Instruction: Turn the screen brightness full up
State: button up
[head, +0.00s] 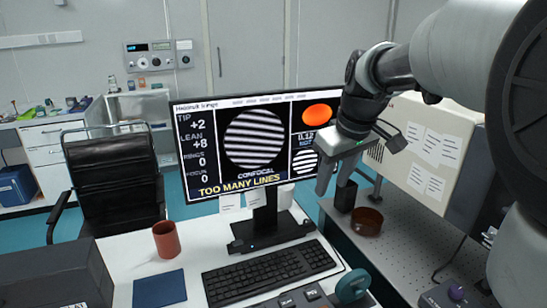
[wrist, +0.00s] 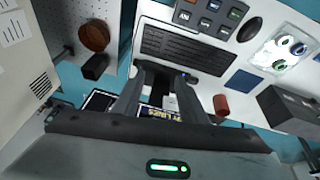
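The screen (head: 255,140) is lit on a black stand on the white desk. It shows striped discs, an orange oval and the words "TOO MANY LINES". My gripper (head: 334,188) is in front of the screen's right edge in the head view, fingers pointing down. In the wrist view, my gripper (wrist: 158,95) has its fingers apart, with nothing held between them. Part of the lit screen (wrist: 160,112) shows behind and between the fingers. I cannot make out a brightness control on the screen; part of its right side is hidden by my gripper.
The keyboard (head: 268,272) and a button panel (wrist: 210,15) lie before the screen. A brown mug (head: 166,240) and blue book (head: 160,289) are left. A brown bowl (head: 367,222) and black block (head: 346,196) stand on the perforated table at right, near a cream housing (head: 420,140).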

jog(key=w+d+f+n, duration=0.2)
jog(key=w+f, duration=0.2)
jog(key=w, duration=0.5)
jog(key=n+g+y+p, duration=0.1)
jog(key=n+y, duration=0.1)
jog(key=n, duration=0.1)
send_near(308, 221)
jog(key=shift+y, duration=0.3)
jog(key=x, duration=0.4)
jog(key=b+x, duration=0.1)
jog(key=x, duration=0.3)
jog(key=shift+w+d+f, duration=0.1)
jog(key=shift+w+d, duration=0.05)
jog(key=shift+d, duration=0.05)
jog(key=shift+c, duration=0.3)
grip_shut()
